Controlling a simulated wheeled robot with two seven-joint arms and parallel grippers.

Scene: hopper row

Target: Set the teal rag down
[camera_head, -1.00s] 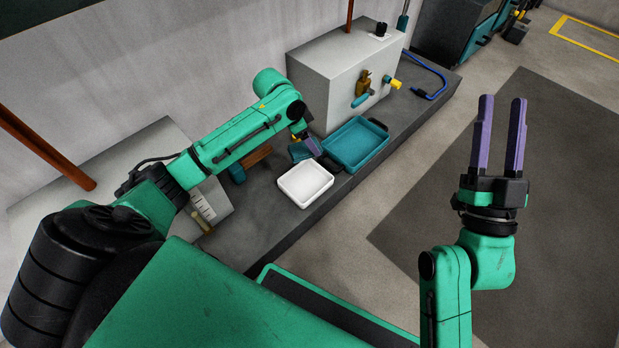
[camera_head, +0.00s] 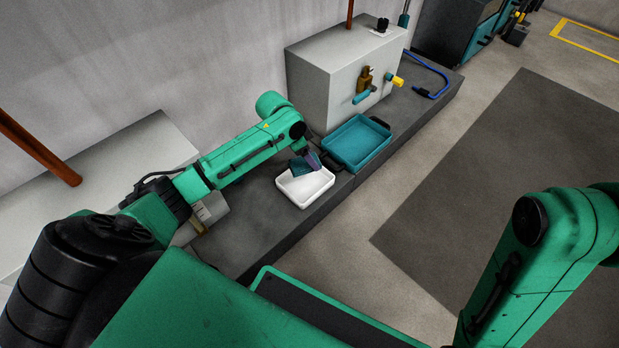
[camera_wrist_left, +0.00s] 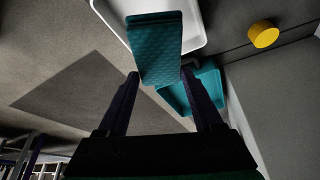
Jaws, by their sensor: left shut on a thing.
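The teal rag (camera_head: 299,168) hangs from my left gripper (camera_head: 313,160) over the back part of a small white tray (camera_head: 306,201). In the left wrist view the rag (camera_wrist_left: 155,48) is a flat textured strip between the fingertips of the left gripper (camera_wrist_left: 160,74), with the white tray (camera_wrist_left: 198,38) behind it. I cannot tell whether the rag touches the tray floor. The left gripper is shut on the rag. My right arm shows at the right, but its gripper is outside the view.
A teal tray (camera_head: 357,145) with dark handles stands just right of the white tray. A grey box (camera_head: 340,85) with a brass valve (camera_head: 365,78) and yellow knob (camera_head: 397,81) stands behind. The dark ledge (camera_head: 250,225) is bare in front.

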